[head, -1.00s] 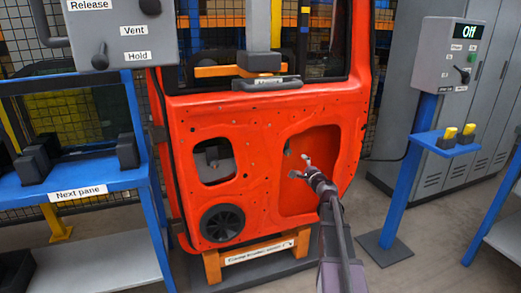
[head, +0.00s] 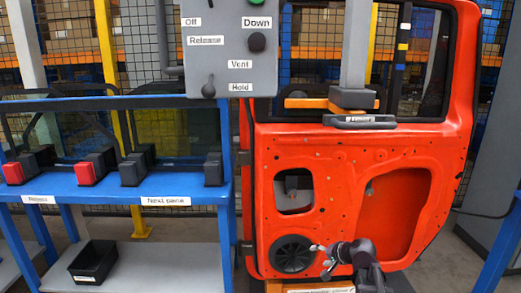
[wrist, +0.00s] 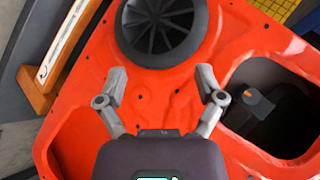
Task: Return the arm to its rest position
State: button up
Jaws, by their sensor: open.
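My gripper (head: 328,250) is in front of the lower part of the red door panel (head: 340,170) in the head view, just right of the round black speaker (head: 292,254). In the wrist view my gripper (wrist: 160,82) has its two fingers spread apart with nothing between them. The red door (wrist: 160,100) fills most of that view behind the fingers. The speaker (wrist: 160,30) lies beyond the fingertips, and a door opening (wrist: 275,110) is to the right. I cannot tell the exact gap between fingers and door.
A grey control box (head: 230,50) with Release, Vent and Hold labels hangs upper left of the door. A blue rack (head: 185,187) labelled "Next pane" stands left, with a black bin (head: 93,262) on its lower shelf. A blue post (head: 500,240) stands right.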

jog(key=s+a+f+n+g+h+p, duration=0.1)
jog(key=s+a+f+n+g+h, duration=0.2)
jog(key=s, duration=0.6)
jog(key=s+f+n+g+h, duration=0.25)
jog(key=s+g, duration=0.25)
jog(key=s, duration=0.4)
notch_tip(320, 180, up, 38)
jog(key=p, duration=3.7)
jog(key=shift+a+f+n+h+p, duration=0.2)
jog(key=shift+f+n+h+p, duration=0.05)
jog(key=shift+n+h+p, duration=0.1)
